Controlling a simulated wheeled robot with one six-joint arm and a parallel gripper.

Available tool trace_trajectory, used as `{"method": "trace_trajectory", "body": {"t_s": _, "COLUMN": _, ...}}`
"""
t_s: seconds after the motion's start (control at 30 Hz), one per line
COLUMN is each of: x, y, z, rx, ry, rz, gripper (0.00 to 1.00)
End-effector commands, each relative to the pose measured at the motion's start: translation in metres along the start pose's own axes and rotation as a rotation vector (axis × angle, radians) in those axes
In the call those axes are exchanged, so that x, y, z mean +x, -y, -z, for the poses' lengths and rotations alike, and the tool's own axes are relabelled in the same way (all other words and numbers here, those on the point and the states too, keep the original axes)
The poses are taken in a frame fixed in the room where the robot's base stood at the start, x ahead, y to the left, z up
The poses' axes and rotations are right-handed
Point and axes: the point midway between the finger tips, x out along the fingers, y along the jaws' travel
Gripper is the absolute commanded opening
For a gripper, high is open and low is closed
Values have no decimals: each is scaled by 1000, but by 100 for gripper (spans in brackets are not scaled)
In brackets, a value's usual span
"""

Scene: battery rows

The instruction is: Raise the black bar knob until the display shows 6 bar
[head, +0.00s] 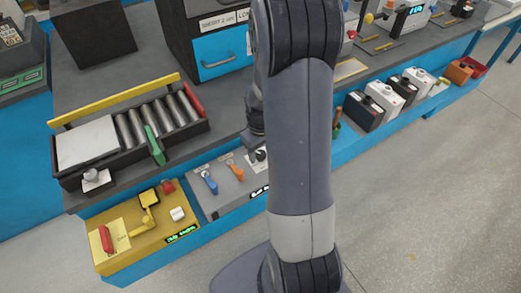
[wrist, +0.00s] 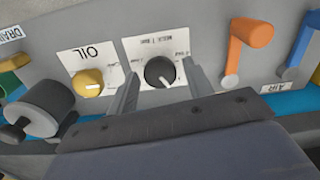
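The black knob (wrist: 160,72) sits on a white label with small print on a grey panel, with a pale pointer mark on it. In the head view the knob (head: 261,155) shows in part beside my arm. My gripper (wrist: 161,76) is open, one finger on each side of the knob, with visible gaps; whether either finger touches it I cannot tell. The gripper (head: 256,142) also shows partly behind my arm in the head view. A small dark display (head: 260,191) on the panel's front edge is partly hidden by my arm; its reading is not legible.
A yellow knob (wrist: 89,82) labelled OIL is left of the fingers, with a grey cylindrical part (wrist: 45,105) beyond it. An orange lever (wrist: 246,45) and blue lever (wrist: 299,50) stand to the right. A roller conveyor (head: 160,120) lies at left.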

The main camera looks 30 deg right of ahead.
Motion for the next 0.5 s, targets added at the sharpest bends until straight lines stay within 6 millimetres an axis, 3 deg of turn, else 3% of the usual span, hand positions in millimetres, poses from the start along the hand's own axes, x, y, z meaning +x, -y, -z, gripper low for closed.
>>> {"method": "trace_trajectory", "body": {"t_s": 0.43, "x": 0, "y": 0, "z": 0, "rx": 0, "ry": 0, "rz": 0, "gripper": 12}}
{"method": "trace_trajectory", "body": {"t_s": 0.5, "x": 0, "y": 0, "z": 0, "rx": 1, "ry": -1, "rz": 0, "gripper": 12}}
